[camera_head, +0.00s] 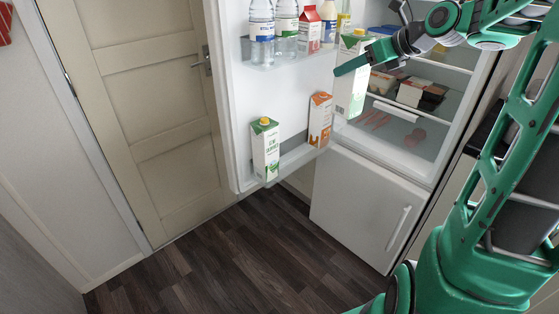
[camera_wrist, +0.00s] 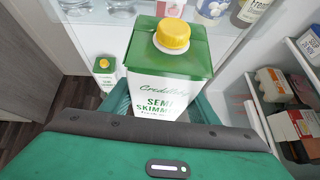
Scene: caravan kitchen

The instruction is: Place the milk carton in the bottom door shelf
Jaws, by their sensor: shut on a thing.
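My gripper (camera_head: 358,62) is shut on a white and green milk carton (camera_head: 353,88) with a yellow cap. The held carton is upright in front of the open fridge door, above the bottom door shelf (camera_head: 294,161). It also fills the middle of the wrist view (camera_wrist: 168,75), labelled semi skimmed, between my fingers. The bottom door shelf holds a similar green and white carton (camera_head: 265,152) at its left end and an orange and white carton (camera_head: 319,121) to the right. My arm and the carton hide part of the fridge interior.
The upper door shelf (camera_head: 270,63) holds several bottles and a red-topped carton (camera_head: 309,28). Food packs (camera_head: 413,92) sit on the fridge shelves at right. A gap lies between the two cartons on the bottom door shelf. The closed lower door (camera_head: 360,200) stands below.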

